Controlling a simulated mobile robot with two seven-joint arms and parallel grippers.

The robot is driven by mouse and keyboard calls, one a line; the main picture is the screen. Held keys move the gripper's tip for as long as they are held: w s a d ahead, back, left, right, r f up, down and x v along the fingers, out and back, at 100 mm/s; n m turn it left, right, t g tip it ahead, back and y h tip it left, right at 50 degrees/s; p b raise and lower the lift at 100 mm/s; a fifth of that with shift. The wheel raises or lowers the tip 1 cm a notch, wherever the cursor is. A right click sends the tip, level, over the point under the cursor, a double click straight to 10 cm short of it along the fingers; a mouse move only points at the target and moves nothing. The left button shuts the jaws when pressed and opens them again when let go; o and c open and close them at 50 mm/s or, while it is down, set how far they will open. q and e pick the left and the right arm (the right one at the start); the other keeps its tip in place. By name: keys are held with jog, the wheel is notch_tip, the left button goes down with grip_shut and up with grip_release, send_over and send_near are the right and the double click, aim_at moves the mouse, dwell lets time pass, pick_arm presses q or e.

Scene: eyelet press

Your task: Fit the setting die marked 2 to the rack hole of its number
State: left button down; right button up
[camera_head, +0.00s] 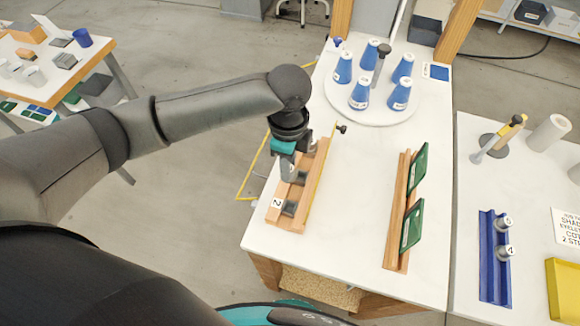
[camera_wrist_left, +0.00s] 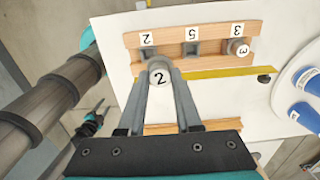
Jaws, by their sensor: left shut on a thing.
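The setting die marked 2 (camera_wrist_left: 158,77) is a grey cylinder with its number on top. My left gripper (camera_wrist_left: 156,71) is shut on it, one finger on each side. In the head view my left gripper (camera_head: 288,168) is over the wooden rack (camera_head: 312,202). In the wrist view the rack (camera_wrist_left: 215,32) has labels 2, 5 and 3. The held die appears just below the label 2 (camera_wrist_left: 147,39) and partly covers the hole there. The 5 hole (camera_wrist_left: 192,47) is empty. A die marked 3 (camera_wrist_left: 240,48) stands at label 3. Die height above the rack is unclear.
A round white stand (camera_head: 372,105) with several blue cones is at the back. A wooden holder (camera_head: 396,255) with green boards is to the right. A blue rack (camera_head: 488,275) with two dies stands on the right table. White tabletop between rack and holder is clear.

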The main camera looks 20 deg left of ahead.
pick_arm(q)
jog(key=s+m+p, duration=0.1)
jog(key=m+p, duration=0.1)
jog(key=m, duration=0.1)
jog(key=f+m+p, duration=0.1)
jog(key=m+p, duration=0.1)
jog(key=m, duration=0.1)
jog(key=s+d+m+p, duration=0.1)
jog(key=m+p, duration=0.1)
jog(key=shift+s+f+m, duration=0.35)
jog(key=shift+m, duration=0.05)
notch_tip(320, 180, down, 6)
jog(key=b, duration=0.3)
jog(key=shift+r+p, duration=0.15)
jog(key=shift+p, duration=0.4)
dwell(1.9)
